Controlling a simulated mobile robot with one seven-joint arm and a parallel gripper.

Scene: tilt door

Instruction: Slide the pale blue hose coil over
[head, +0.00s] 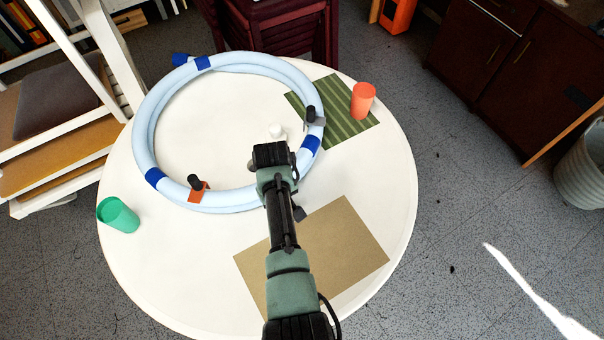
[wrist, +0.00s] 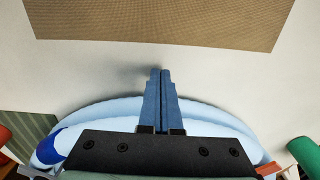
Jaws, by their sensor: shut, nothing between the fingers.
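The pale blue hose coil (head: 140,125) lies flat on the round white table (head: 385,190), with dark blue bands around it. In the wrist view the coil (wrist: 105,112) curves behind my gripper's fingers. My gripper (wrist: 160,72) is shut and empty, its fingertips over bare tabletop between the coil's near side and the tan mat (wrist: 155,20). My arm crosses the coil's near right side in the head view and hides part of it. There my gripper (head: 298,212) is mostly hidden by the arm, and whether it touches the coil cannot be told.
A green cup (head: 118,215) stands at the left edge, an orange cup (head: 362,100) by the green striped mat (head: 340,128). Bare tabletop lies nearer, around the tan mat.

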